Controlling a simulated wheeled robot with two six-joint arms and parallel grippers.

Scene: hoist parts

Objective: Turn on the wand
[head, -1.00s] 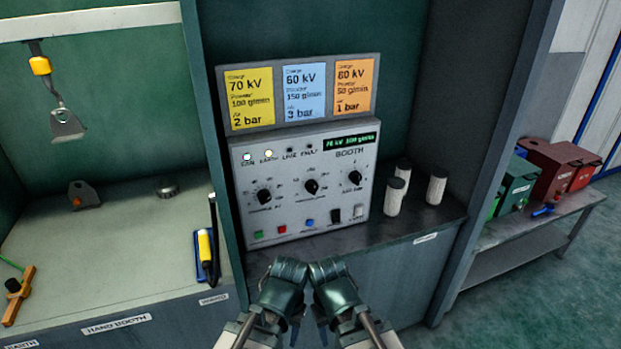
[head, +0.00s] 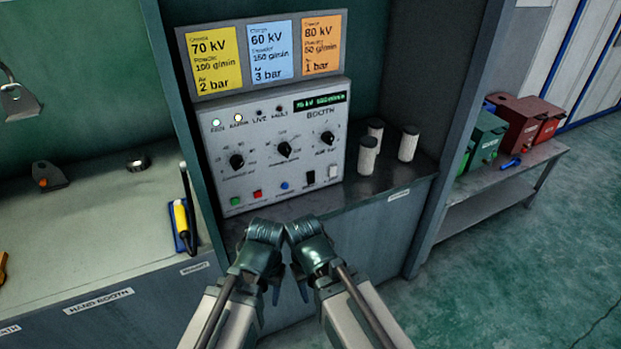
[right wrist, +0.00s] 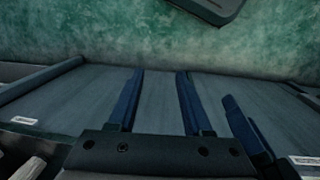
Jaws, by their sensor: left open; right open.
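A wand (head: 181,216) with a yellow grip stands in a blue holder on the hand booth counter, left of the grey booth control panel (head: 330,165). The panel carries three dials, green, red and blue buttons, a black rocker switch (head: 310,177) and a white rocker switch (head: 332,172). My left gripper (head: 276,292) and right gripper (head: 302,290) hang side by side in front of the panel shelf, fingers down, touching nothing visible. In the right wrist view my right gripper (right wrist: 158,75) is open and empty.
Three setting cards (head: 265,57) stand above the panel. White cylinders (head: 368,155) stand on the shelf right of it. Green and red boxes (head: 520,122) sit on a side bench (head: 505,190). The floor at the lower right is clear.

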